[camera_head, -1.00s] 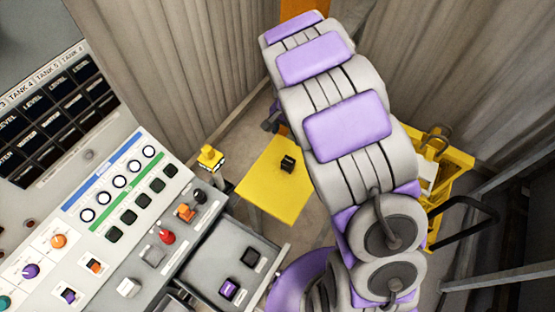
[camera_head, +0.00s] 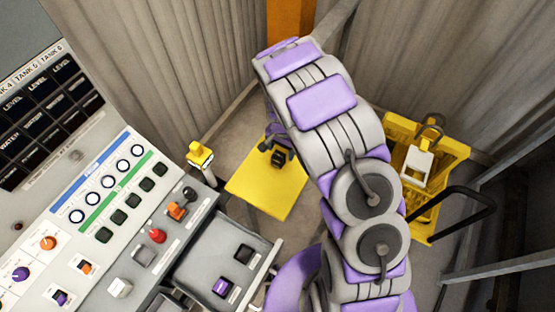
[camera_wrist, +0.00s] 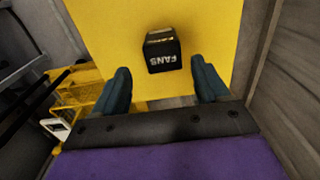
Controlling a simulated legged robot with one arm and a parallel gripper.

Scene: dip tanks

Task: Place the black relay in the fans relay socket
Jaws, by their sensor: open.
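The black relay (camera_wrist: 162,52) sits on a yellow platform (camera_wrist: 100,20); its face reads FANS, upside down in the wrist view. The relay also shows in the head view (camera_head: 278,159), partly covered by my gripper. My gripper (camera_wrist: 160,68) is open and empty, its two dark fingers pointing at the relay with one on each side. I cannot tell whether the fingers reach around it. A grey panel (camera_head: 205,255) at lower left in the head view carries a black square (camera_head: 244,253) and a purple block (camera_head: 222,287). The fans socket's label is not readable.
A small yellow device (camera_head: 200,157) stands beside the platform. A yellow cart (camera_head: 425,165) with a black handle is at right. Grey curtain walls close off the back.

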